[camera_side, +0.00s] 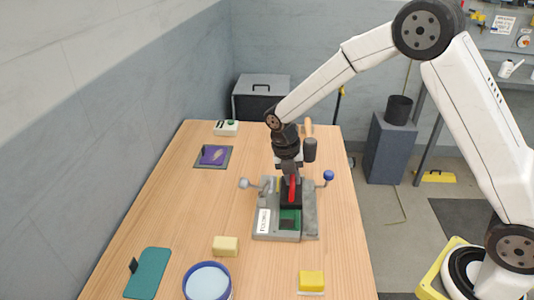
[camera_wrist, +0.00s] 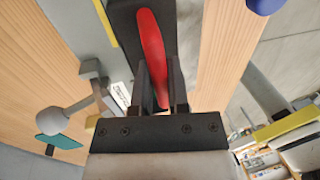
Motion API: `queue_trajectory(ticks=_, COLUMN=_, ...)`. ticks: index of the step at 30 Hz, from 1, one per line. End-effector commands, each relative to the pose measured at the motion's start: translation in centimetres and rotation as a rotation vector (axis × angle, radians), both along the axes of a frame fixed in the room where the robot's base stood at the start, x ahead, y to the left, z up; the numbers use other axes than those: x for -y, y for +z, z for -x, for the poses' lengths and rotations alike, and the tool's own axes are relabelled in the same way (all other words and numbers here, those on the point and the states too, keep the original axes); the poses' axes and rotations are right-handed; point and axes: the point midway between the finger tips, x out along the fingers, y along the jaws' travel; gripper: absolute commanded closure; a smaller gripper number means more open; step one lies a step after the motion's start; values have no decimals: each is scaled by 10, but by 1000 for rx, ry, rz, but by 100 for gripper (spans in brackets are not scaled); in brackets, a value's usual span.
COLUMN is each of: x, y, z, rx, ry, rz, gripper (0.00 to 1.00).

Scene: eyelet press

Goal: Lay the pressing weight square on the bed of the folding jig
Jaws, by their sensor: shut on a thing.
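The pressing weight is a black block (camera_side: 286,196) with a red handle (camera_side: 292,186). My gripper (camera_side: 289,178) is shut on the red handle, which also shows between the two dark fingers in the wrist view (camera_wrist: 152,50). The folding jig (camera_side: 309,224) is a grey plate with a white label and side levers. The weight is over the rear part of the jig. A dark green piece (camera_side: 290,222) shows on the bed in front of it. I cannot tell whether the weight touches the bed; its underside is hidden.
A grey-knobbed lever (camera_side: 244,183) and a blue-knobbed lever (camera_side: 328,176) flank the weight. A pale yellow block (camera_side: 226,245), blue-rimmed round dish (camera_side: 207,281), yellow block (camera_side: 311,281) and teal board (camera_side: 149,272) lie at the front. A purple item (camera_side: 214,155) lies back left. The left-middle table is clear.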

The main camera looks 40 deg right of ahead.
Motion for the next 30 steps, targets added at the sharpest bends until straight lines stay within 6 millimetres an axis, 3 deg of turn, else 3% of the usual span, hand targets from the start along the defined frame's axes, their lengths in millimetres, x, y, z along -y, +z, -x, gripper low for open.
queue_trajectory(ticks=4, x=0, y=-1, z=0, rx=1, ry=0, rz=0, gripper=100)
queue_trajectory(ticks=5, x=0, y=-1, z=0, rx=1, ry=0, rz=0, gripper=74)
queue_trajectory(ticks=6, x=0, y=-1, z=0, rx=1, ry=0, rz=0, gripper=61)
queue_trajectory(ticks=8, x=0, y=-1, z=0, rx=1, ry=0, rz=0, gripper=42)
queue_trajectory(ticks=9, x=0, y=-1, z=0, rx=1, ry=0, rz=1, gripper=39)
queue_trajectory(ticks=20, x=0, y=0, z=1, rx=-3, ry=0, rz=0, gripper=39)
queue_trajectory(ticks=30, x=-5, y=30, z=-4, rx=2, ry=0, rz=-1, gripper=39)
